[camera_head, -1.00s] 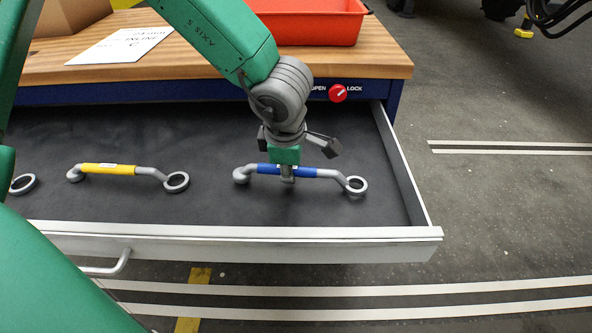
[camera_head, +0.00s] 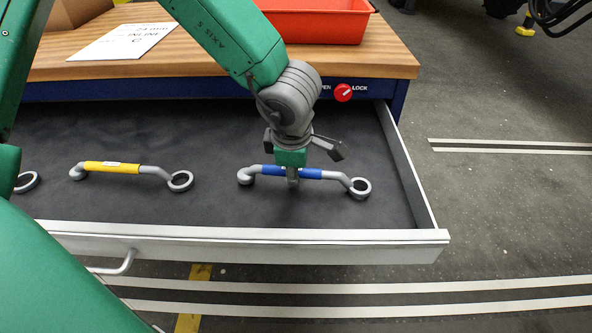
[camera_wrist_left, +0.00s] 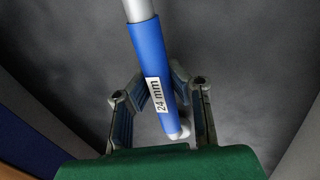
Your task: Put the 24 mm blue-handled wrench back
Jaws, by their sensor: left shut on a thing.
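The blue-handled wrench (camera_head: 310,173) is in the right part of the open drawer, with a grey ring at its right end and a bent grey head at its left. In the left wrist view its blue handle (camera_wrist_left: 150,52) carries a "24 mm" label. My left gripper (camera_head: 292,181) points down from above and is shut on the handle near its middle. In the wrist view the fingers (camera_wrist_left: 160,107) stand on both sides of the handle. I cannot tell whether the wrench touches the drawer floor. My right gripper is not in view.
The dark-floored drawer (camera_head: 240,236) is pulled out below the wooden bench top (camera_head: 385,62). A yellow-handled wrench (camera_head: 112,167) lies to the left, and another ring (camera_head: 27,181) shows farther left. A red tray (camera_head: 310,24), a paper sheet (camera_head: 120,41) and a red lock knob (camera_head: 343,92) are behind.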

